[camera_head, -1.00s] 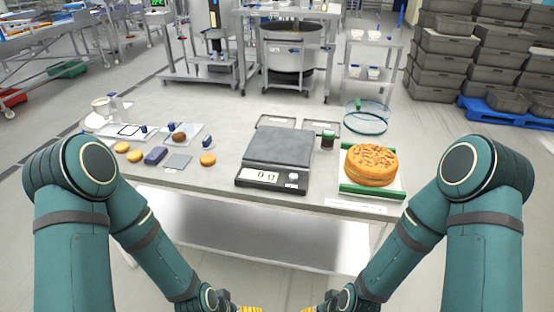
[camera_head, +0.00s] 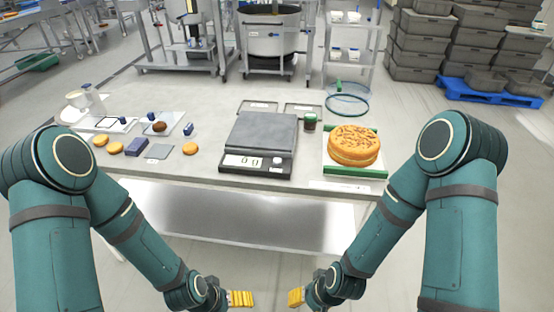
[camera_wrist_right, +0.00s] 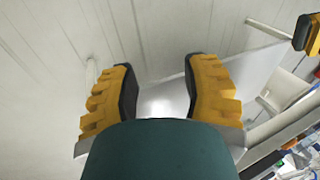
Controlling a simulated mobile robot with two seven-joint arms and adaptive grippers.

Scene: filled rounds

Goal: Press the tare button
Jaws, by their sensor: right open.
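The grey scale (camera_head: 262,143) stands on the table with an empty flat platform. Its front panel has a display (camera_head: 243,161) that reads like a zero with a unit. A small light round button (camera_head: 278,161) sits right of the display. Its label is too small to read. My right gripper (camera_head: 296,298) is low in front of the table, away from the scale; in the right wrist view its two yellow fingers (camera_wrist_right: 160,92) are apart with nothing between them. My left gripper (camera_head: 241,299) is also low in front of the table; its finger gap cannot be made out.
A large round cake (camera_head: 354,146) sits on a green-edged board right of the scale. A small dark jar (camera_head: 310,122) stands between them. Small round cakes (camera_head: 190,149), a dark blue block (camera_head: 136,147) and trays lie to the left. The table's front edge (camera_head: 200,180) lies before my arms.

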